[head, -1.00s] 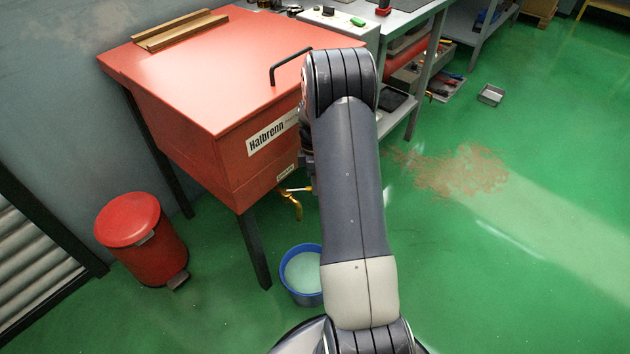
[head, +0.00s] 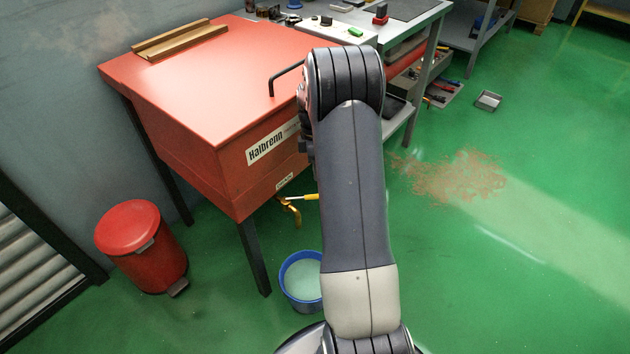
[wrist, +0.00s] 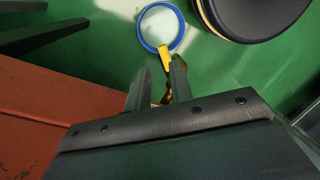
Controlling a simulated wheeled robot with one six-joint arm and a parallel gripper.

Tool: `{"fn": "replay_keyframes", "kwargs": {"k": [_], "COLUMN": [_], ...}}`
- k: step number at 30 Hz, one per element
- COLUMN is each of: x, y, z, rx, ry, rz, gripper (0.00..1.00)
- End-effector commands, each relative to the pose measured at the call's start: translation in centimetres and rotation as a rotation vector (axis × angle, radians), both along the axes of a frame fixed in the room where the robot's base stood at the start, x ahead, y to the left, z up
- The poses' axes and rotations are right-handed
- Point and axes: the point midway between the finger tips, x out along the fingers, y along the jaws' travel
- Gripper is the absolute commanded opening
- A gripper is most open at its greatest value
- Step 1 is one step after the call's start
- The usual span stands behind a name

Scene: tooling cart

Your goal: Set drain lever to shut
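The drain tap (head: 291,208) is a brass spout hanging under the front of the red tank (head: 200,85). Its yellow drain lever (head: 305,197) sticks out sideways to the right of the spout, and its far end is hidden behind my arm. In the wrist view the yellow lever (wrist: 165,56) points toward the bucket. My gripper (wrist: 160,68) is open there, one dark finger on each side of the lever's line, with brass parts between them. I cannot tell whether either finger touches the lever. My arm hides the gripper in the head view.
A blue bucket (head: 287,268) with pale liquid stands under the tap; its rim also shows in the wrist view (wrist: 142,32). A black tank leg (head: 254,258) is left of it. A red pedal bin (head: 150,265) stands further left.

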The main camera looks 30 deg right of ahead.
Motion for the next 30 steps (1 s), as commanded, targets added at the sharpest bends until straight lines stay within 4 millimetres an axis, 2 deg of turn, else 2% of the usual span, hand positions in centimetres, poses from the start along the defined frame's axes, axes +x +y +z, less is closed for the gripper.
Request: {"fn": "replay_keyframes", "kwargs": {"k": [1, 5, 7, 10, 13, 16, 20, 23, 30], "x": [-0.4, -1.9, -3.0, -4.3, -5.4, -6.2, -7.3, -8.4, -12.4], "y": [-0.9, -5.1, -7.9, -11.4, -13.6, -14.4, -13.4, -10.9, -2.2], "z": [-0.2, -0.8, -1.0, -0.9, -0.7, -0.4, -0.4, -0.7, -1.4], "rx": [-0.035, -0.194, -0.303, -0.435, -0.517, -0.545, -0.496, -0.391, -0.034], "ry": [-0.008, -0.067, -0.123, -0.228, -0.35, -0.479, -0.638, -0.738, -0.84], "rz": [-0.018, -0.092, -0.134, -0.174, -0.188, -0.181, -0.156, -0.138, -0.126], "gripper": [0.17, 0.06, 0.01, 0.0, 0.0, 0.0, 0.0, 0.0, 0.0]}}
